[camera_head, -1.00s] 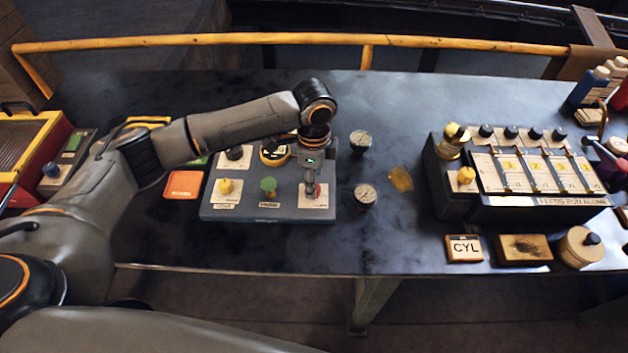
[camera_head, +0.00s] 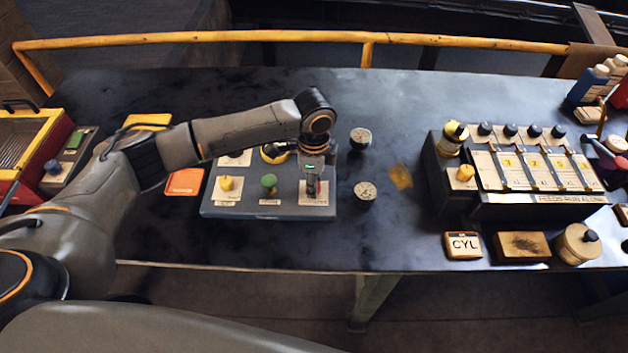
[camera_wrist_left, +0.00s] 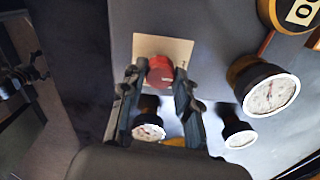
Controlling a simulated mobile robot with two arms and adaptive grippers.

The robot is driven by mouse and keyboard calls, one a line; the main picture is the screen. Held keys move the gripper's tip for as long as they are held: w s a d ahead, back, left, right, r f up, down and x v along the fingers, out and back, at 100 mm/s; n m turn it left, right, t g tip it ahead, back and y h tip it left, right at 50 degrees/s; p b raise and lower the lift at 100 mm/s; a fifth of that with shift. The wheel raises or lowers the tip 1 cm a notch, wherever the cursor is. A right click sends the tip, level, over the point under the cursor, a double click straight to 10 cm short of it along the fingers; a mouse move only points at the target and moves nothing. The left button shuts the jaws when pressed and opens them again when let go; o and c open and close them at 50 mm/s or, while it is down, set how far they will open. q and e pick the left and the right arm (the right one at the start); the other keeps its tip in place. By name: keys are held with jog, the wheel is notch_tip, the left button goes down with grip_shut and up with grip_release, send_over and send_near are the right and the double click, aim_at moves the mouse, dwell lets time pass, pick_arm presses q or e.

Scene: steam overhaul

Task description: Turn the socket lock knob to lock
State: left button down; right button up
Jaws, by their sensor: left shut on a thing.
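A grey control panel (camera_head: 290,210) lies on the dark bench in the head view, with knobs on pale label plates. My left gripper (camera_head: 311,188) points down at the panel's right-hand plate (camera_head: 318,201) and hides most of the knob there. In the left wrist view, the fingers of my left gripper (camera_wrist_left: 158,82) stand on both sides of a red knob (camera_wrist_left: 160,70) on a pale plate (camera_wrist_left: 145,45), shut on it. I cannot read which way the knob is turned or its label. My right gripper is not in view.
A yellow knob (camera_head: 226,184) and a green knob (camera_head: 269,181) stand left of the gripper. Two gauges (camera_head: 360,138) (camera_head: 365,192) are just right of the panel. A black lever box (camera_head: 510,205) stands further right. The bench front centre is clear.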

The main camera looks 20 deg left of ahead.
pick_arm(q)
jog(key=shift+s+r+m+p, duration=0.1)
jog(key=shift+m+p, duration=1)
jog(key=shift+m, duration=0.5)
jog(key=m+p, duration=0.1)
jog(key=m, duration=0.3)
jog(key=shift+m+p, duration=0.3)
jog(key=m, duration=0.4)
jog(key=shift+m+p, duration=0.3)
jog(key=shift+p, duration=0.05)
jog(key=m, duration=0.5)
jog(key=shift+f, duration=0.2)
jog(key=shift+m, duration=0.4)
jog(key=c, duration=1)
grip_release()
jog(key=shift+r, duration=0.1)
